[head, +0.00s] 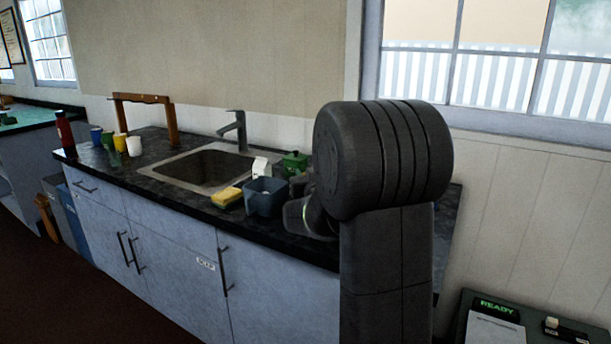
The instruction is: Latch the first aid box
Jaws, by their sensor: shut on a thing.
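A small green box (294,162), which looks like the first aid box, stands on the dark counter behind the sink's right end. Its latch is too small to make out, and my arm hides part of the area to its right. My gripper (304,188) is low over the counter, just in front of the green box and right of the blue-grey tub. It is mostly hidden by my own arm. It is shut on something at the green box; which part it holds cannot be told.
A blue-grey tub (265,196), a white carton (261,167) and a yellow sponge (227,197) crowd the counter to the left of my gripper. The sink (208,168) and its tap (236,129) lie further left, then a wooden frame (172,124) and several cups.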

